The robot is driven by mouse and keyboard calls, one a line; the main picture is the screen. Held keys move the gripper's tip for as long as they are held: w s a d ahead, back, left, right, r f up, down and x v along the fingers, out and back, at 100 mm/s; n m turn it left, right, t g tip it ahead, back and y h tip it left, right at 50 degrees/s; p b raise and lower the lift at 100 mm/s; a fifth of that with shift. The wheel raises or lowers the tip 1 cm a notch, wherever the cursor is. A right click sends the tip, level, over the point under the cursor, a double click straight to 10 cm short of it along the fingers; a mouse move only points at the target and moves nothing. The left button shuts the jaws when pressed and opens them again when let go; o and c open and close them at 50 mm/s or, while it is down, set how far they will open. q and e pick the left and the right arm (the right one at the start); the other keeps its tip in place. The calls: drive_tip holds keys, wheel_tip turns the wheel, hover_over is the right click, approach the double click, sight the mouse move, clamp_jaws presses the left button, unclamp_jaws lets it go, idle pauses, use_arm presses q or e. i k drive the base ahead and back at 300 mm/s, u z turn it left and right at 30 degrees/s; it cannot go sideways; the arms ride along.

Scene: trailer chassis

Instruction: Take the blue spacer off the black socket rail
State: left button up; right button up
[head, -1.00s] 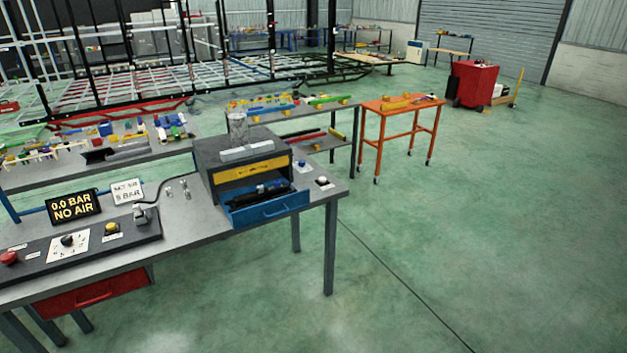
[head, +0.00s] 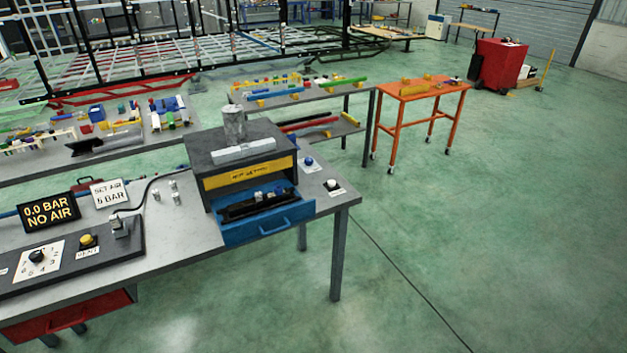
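A dark rail-like object (head: 250,207) lies in the open blue drawer (head: 270,228) of the dark box on the grey workbench. It looks like the black socket rail, with small pieces along it. A small blue piece (head: 280,187) shows near its right end, perhaps the blue spacer; it is too small to tell whether it sits on the rail. Neither of my grippers is in the head view.
The grey workbench (head: 190,222) carries a control panel with a "0.0 BAR NO AIR" sign (head: 49,212) and a metal cylinder (head: 233,124) on the box. A blue knob (head: 308,161) sits right of the box.

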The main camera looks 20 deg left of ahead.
sight(278, 189)
drive_tip(key=z, duration=0.05)
drive_tip(key=i, duration=0.9)
drive_tip(key=u, duration=0.85)
drive_tip(key=i, duration=0.65)
drive_tip(key=u, duration=0.75)
